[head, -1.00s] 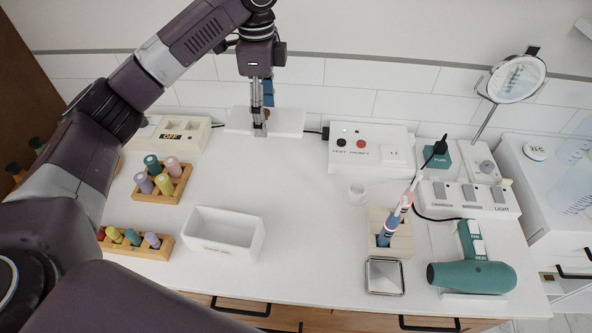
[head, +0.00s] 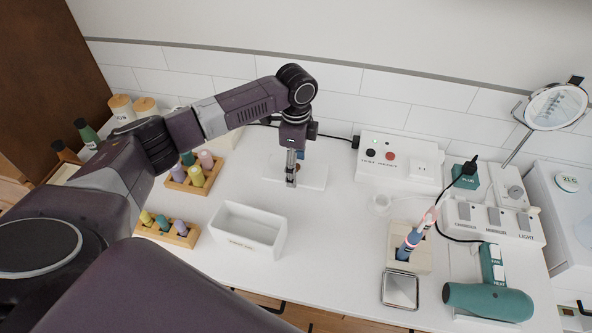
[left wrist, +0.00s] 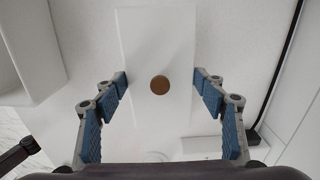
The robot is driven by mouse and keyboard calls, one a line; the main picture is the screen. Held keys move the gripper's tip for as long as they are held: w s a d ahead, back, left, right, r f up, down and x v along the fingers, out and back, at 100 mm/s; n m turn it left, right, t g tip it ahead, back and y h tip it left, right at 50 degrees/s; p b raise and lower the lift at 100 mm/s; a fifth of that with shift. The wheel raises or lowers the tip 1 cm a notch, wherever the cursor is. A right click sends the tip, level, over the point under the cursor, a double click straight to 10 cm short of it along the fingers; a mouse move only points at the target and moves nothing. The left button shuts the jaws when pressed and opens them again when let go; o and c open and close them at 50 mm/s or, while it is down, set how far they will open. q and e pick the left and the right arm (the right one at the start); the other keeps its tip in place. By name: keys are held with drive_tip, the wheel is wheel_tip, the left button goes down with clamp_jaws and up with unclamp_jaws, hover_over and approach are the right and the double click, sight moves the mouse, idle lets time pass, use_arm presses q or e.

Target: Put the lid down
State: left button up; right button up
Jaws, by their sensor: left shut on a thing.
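The lid (head: 315,176) is a flat white rectangular slab, level, at the middle back of the white counter. In the left wrist view the lid (left wrist: 158,30) shows a round brown knob (left wrist: 160,85) at its middle. My left gripper (head: 293,178) points straight down over the lid. My right gripper is out of view.
Wooden racks of colored bottles (head: 194,186) stand to the left. A white switch box (head: 398,165) with a cord is at the back right. A toothbrush holder (head: 407,256), a mirror tile (head: 400,290) and a teal hair dryer (head: 488,301) are at the right. Counter between is clear.

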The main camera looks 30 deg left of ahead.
use_arm(q)
wheel_tip(320, 180, down, 2)
drive_tip(key=shift+f, duration=0.5)
drive_tip(key=o, duration=1.1)
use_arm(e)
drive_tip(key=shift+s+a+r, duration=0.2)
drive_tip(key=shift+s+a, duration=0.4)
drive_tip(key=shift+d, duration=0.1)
